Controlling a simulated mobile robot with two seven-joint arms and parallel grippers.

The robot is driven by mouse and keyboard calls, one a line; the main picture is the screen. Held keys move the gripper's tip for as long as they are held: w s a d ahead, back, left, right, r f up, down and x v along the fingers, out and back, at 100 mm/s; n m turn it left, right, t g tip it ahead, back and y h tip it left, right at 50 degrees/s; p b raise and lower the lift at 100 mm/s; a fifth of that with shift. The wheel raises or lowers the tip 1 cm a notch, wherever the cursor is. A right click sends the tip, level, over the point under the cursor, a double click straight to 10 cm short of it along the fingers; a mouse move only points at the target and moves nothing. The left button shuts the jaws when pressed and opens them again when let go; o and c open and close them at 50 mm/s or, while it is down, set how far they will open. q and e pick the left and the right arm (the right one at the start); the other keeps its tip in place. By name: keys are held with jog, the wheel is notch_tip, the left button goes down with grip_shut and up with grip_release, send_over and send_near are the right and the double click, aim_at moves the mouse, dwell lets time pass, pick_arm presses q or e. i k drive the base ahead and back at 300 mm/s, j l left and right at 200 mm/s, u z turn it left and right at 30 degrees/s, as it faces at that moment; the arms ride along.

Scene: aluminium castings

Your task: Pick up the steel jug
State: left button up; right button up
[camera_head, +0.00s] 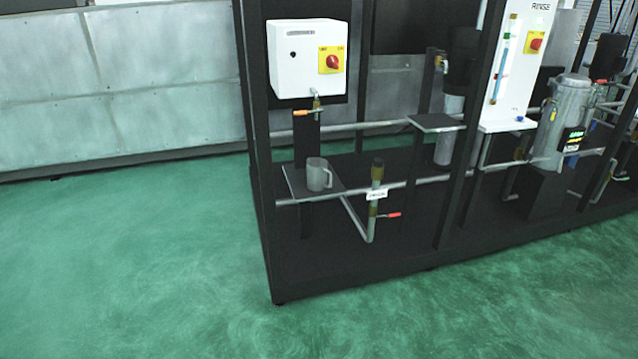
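The steel jug (317,174) is a small grey cylinder with a handle on its right side. It stands upright on a small dark shelf (295,185) at the left end of a black frame rack. An orange-handled tap (312,110) is above the jug, apart from it. Neither of my grippers is in view.
The black rack base (350,252) stands on a green floor (140,260). A white box with a red switch (306,60) hangs above the shelf. A pipe with a red-handled valve (390,214) is right of the jug. The floor at left and front is clear.

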aim_at(321, 176)
jog(key=i+j+z, duration=0.1)
jog(key=i+j, duration=0.15)
jog(key=i+j+z, duration=0.1)
jog(key=i+j, duration=0.25)
jog(key=i+j+z, duration=0.15)
jog(key=i+j, duration=0.15)
jog(key=i+j+z, duration=0.1)
jog(key=i+j, duration=0.25)
jog(key=i+j+z, duration=0.1)
jog(key=i+j, duration=0.25)
jog(key=i+j+z, duration=0.1)
jog(key=i+j, duration=0.15)
jog(key=j, duration=0.2)
jog(key=i+j+z, duration=0.15)
jog(key=i+j, duration=0.15)
jog(key=j, duration=0.15)
jog(key=i+j+z, duration=0.1)
jog(key=j, duration=0.35)
jog(key=i, duration=0.1)
